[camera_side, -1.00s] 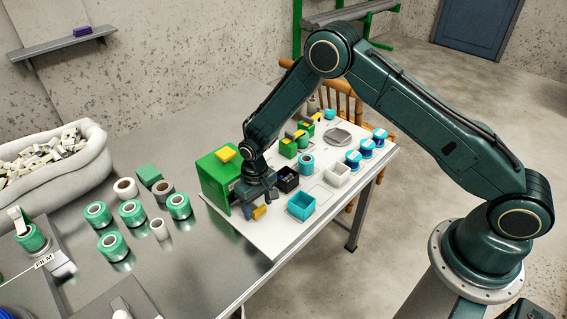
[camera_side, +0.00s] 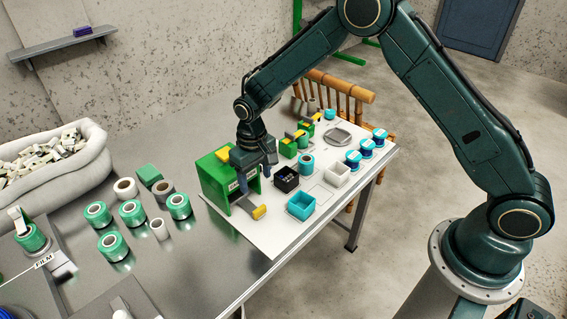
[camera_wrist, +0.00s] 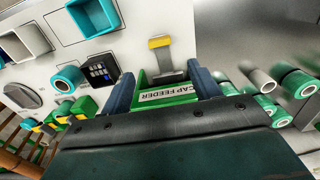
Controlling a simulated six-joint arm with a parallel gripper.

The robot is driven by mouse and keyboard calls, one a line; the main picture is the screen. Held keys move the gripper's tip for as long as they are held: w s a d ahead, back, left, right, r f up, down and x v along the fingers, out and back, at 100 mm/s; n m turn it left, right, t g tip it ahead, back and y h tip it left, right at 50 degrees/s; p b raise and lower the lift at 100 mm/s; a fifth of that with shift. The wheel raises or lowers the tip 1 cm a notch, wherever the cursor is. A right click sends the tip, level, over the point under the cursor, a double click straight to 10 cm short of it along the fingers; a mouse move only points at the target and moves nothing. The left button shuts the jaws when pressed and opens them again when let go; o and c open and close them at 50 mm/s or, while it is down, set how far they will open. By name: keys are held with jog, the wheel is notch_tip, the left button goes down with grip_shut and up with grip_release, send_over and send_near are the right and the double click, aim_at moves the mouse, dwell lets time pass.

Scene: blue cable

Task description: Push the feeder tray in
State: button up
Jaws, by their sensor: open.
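The green cap feeder (camera_side: 211,178) stands at the left end of the white board, with a yellow block on top. The tray also shows in the wrist view (camera_wrist: 161,63), with the handle beyond the fingertips. My gripper (camera_side: 254,172) is open and empty, above the tray near the feeder's front. Its fingers partly cover the feeder's front.
A cyan bin (camera_side: 301,206) and a white bin (camera_side: 337,175) are further right. Several green rolls (camera_side: 132,211) stand on the metal table to the left. The board in front of the handle is clear.

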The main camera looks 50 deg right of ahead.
jog(key=shift+r, duration=1.45)
jog(key=shift+r, duration=0.1)
jog(key=s+d+r+t, duration=0.1)
jog(key=s+d+r, duration=0.2)
jog(key=s+r, duration=0.5)
jog(key=s+d+r+t, duration=0.2)
jog(key=s+d+r, duration=0.15)
jog(key=r, duration=0.85)
jog(key=s+d+r+t, duration=0.1)
jog(key=s+d+r, duration=0.1)
jog(key=s, duration=0.8)
jog(key=s+d+r+t, duration=0.1)
jog(key=s+d+r, duration=0.1)
jog(key=s, duration=0.8)
jog(key=shift+r+t, duration=0.3)
jog(key=shift+r, duration=0.05)
